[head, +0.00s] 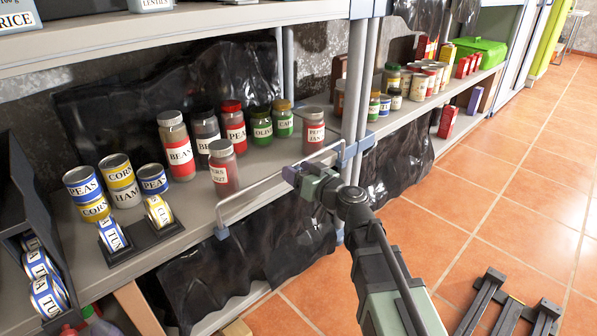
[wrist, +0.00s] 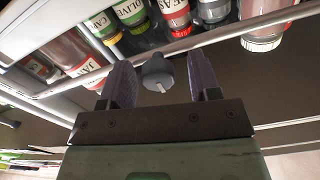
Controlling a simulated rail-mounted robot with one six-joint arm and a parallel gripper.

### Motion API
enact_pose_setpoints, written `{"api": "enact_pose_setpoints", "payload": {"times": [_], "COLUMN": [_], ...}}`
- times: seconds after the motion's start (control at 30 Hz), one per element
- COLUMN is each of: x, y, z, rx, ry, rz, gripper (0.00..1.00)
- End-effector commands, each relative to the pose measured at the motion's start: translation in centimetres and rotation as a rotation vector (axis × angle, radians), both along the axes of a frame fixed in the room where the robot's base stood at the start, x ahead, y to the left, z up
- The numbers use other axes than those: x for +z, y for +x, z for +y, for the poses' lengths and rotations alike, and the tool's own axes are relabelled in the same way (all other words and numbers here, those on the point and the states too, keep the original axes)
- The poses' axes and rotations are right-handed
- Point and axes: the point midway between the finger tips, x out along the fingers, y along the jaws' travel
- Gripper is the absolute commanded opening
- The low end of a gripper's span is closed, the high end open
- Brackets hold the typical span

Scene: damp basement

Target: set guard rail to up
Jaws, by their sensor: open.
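The guard rail (head: 262,184) is a thin pale metal bar along the front edge of the middle shelf, bent down at its left end to a blue bracket (head: 222,233). In the head view its bar shows above the shelf edge; I cannot tell how far it is tilted. My gripper (head: 291,174) is open by the rail's right half, its purple fingers close to the bar. In the wrist view, the rail (wrist: 215,38) runs across beyond my fingers (wrist: 162,84). Whether they touch it is unclear. A dark rounded thing (wrist: 157,72) shows between them.
Jars, among them a jar of beans (head: 180,150) and a front jar (head: 223,168), stand behind the rail. Stacked cans (head: 121,180) and a dark can holder (head: 146,234) are at left. A shelf post (head: 361,90) rises by the rail's right end. Dark slats (head: 490,300) lie on the floor.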

Motion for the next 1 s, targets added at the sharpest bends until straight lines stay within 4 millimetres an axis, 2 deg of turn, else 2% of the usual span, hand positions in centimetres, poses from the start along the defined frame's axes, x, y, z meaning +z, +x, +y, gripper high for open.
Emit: {"api": "enact_pose_setpoints", "payload": {"times": [0.17, 0.4, 0.6, 1.0], "x": [0.0, 0.0, 0.0, 0.0], "y": [-0.9, -5.2, -7.5, -7.8], "z": [-0.8, -4.9, -7.3, -7.5], "rx": [-0.002, -0.003, -0.001, 0.003], "ry": [0.0, 0.0, 0.0, 0.022], "rz": [0.0, 0.0, 0.0, 0.022], "gripper": [0.57, 0.57, 0.57, 0.57]}}
